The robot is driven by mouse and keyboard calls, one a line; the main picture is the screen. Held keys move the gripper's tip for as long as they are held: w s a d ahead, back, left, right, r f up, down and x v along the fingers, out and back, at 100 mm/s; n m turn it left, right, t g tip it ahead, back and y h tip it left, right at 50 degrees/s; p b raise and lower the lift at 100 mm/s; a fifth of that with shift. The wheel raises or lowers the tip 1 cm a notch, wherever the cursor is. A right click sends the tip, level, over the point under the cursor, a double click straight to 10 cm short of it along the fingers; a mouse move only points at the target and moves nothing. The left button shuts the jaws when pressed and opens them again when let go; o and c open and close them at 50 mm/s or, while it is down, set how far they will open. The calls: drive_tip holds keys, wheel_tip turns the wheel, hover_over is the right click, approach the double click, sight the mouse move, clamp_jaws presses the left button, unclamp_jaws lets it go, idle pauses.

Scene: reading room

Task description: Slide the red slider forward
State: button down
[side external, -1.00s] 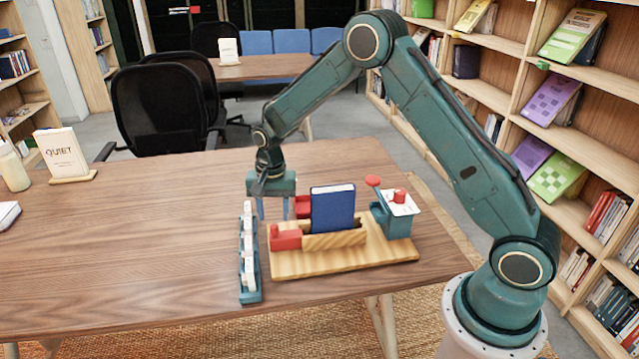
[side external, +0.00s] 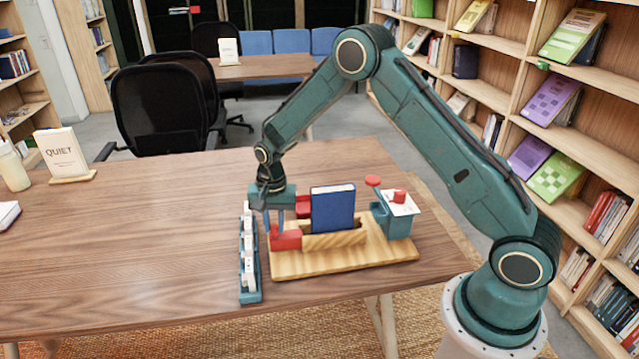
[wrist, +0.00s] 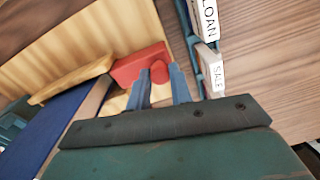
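The red slider (side external: 287,241) is a block at the left end of a wooden base (side external: 340,264), in front of a blue book (side external: 332,207). In the wrist view the slider (wrist: 140,65) carries a small round red knob (wrist: 159,72). My gripper (side external: 274,231) is lowered at the slider's left end. The finger tips are partly hidden in the side view.
A narrow teal rack (side external: 250,294) with labelled white cards stands just left of the base, close to my gripper. A second red piece (side external: 303,203) is behind the slider. A teal stand (side external: 394,225) with a red-topped post is at the right. The table's left part is mostly clear.

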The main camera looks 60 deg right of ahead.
sight(287, 234)
drive_tip(key=shift+s+d, duration=0.95)
drive_tip(key=shift+d, duration=0.05)
drive_tip(key=c, duration=1.3)
unclamp_jaws()
drive_tip(key=shift+o, duration=0.2)
drive_tip(key=shift+r, duration=0.15)
wheel_tip(287, 234, up, 14)
drive_tip(key=shift+s+f, duration=0.15)
drive_tip(key=shift+f, duration=0.1)
drive_tip(key=shift+d, duration=0.1)
